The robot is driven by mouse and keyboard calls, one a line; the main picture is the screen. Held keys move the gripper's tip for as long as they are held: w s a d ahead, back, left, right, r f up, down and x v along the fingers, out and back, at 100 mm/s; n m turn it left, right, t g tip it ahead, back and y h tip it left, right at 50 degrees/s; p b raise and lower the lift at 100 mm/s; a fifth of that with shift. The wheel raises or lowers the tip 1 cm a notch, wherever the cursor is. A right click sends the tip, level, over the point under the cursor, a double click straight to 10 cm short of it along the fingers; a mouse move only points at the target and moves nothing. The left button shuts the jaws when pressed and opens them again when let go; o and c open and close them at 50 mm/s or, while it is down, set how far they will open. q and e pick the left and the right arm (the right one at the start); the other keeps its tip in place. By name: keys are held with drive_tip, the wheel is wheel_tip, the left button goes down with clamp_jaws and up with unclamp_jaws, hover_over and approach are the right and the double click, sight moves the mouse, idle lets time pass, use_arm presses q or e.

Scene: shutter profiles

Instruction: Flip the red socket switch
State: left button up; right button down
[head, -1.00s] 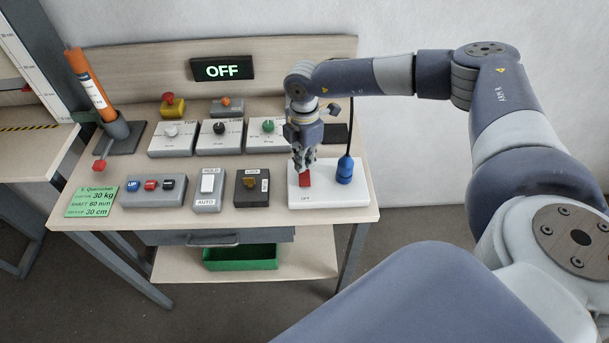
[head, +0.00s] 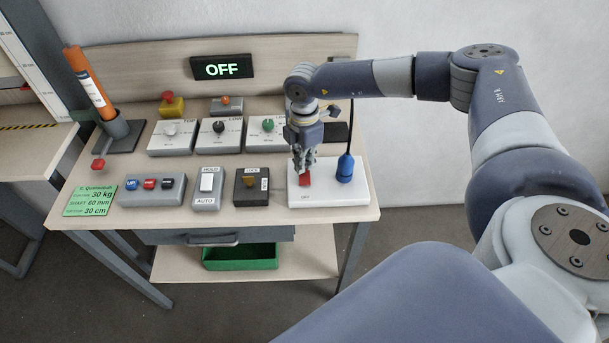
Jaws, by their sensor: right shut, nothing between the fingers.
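The red socket switch (head: 305,180) sits on the left part of a white socket panel (head: 328,198) at the table's front right in the head view. A blue plug (head: 345,170) with a dark cable stands in the panel to its right. My right gripper (head: 303,170) is shut and empty, pointing down right at the switch. Its fingertips hide the switch's upper part, and I cannot tell whether they touch it. The display (head: 222,68) on the back board reads OFF in green. My left gripper is not in view.
Left of the panel are a key switch box (head: 251,199), a HOLD/AUTO rocker box (head: 208,205) and a button box (head: 140,197). Dial boxes (head: 172,150) stand behind them. An orange cylinder (head: 92,90) leans in a holder at the left. A green bin (head: 240,265) is below.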

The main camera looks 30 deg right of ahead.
drive_tip(key=shift+s+f+b, duration=0.1)
drive_tip(key=shift+f+b, duration=0.4)
drive_tip(key=shift+f, duration=0.2)
idle(0.3)
drive_tip(key=shift+r+p, duration=2.65)
drive_tip(key=shift+r, duration=0.9)
drive_tip(key=shift+f, duration=0.1)
